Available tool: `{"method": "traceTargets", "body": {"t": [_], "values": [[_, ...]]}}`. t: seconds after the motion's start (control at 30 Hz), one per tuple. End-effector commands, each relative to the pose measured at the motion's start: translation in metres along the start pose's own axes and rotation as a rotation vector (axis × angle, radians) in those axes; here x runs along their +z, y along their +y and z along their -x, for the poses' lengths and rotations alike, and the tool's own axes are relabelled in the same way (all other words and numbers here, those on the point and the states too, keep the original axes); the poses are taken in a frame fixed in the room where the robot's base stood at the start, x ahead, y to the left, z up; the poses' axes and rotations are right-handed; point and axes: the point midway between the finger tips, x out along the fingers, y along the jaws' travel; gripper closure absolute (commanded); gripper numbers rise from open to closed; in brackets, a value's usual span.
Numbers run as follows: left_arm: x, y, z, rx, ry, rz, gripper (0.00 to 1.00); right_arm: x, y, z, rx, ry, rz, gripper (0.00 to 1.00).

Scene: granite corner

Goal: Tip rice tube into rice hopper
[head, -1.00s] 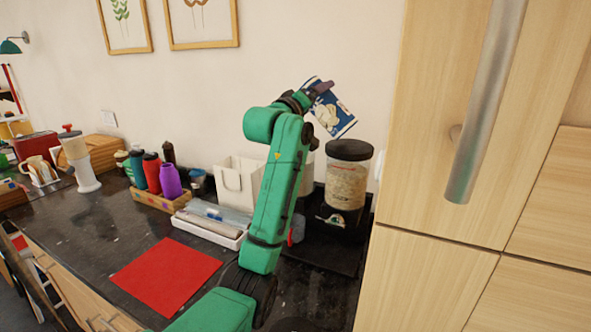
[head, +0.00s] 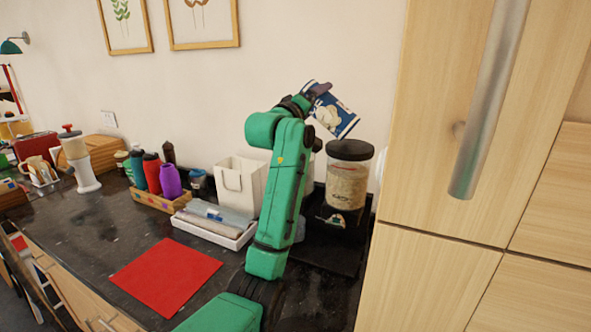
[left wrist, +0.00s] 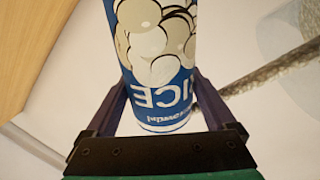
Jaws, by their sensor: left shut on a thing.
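The rice tube (head: 333,112) is blue and white with a picture of pale grains. It is tilted in the air above the counter, up and to the left of the dark lid of the right-hand dispenser. My left gripper (head: 318,90) is shut on it. In the left wrist view the rice tube (left wrist: 155,60) stands between the two fingers, its lettering upside down. The rice hopper (head: 347,183) is a clear container of pale grain with a black lid on a dark base, at the right end of the counter. My right gripper is not in view.
A second container, partly hidden behind my left arm, stands beside the hopper. A white box (head: 240,183), a white tray (head: 215,228) and several bottles (head: 170,182) stand along the wall. A red mat (head: 166,276) lies in front. Tall wooden cabinets (head: 440,200) close off the right.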

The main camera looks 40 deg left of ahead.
Motion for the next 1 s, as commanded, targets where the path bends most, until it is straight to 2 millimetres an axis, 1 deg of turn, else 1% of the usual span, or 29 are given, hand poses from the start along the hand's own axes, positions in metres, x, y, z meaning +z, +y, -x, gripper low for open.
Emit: {"method": "traceTargets", "body": {"t": [0.4,0.63,1.0], "values": [[0.0003,0.0001,0.0004,0.003,0.004,0.017,1.00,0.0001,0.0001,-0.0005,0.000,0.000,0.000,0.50],[0.0030,-0.0047,0.0010,0.003,0.014,0.082,1.00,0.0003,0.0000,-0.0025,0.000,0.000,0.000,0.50],[0.0029,-0.0047,0.0010,0.003,0.015,0.086,1.00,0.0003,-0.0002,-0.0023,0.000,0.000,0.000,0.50]]}}
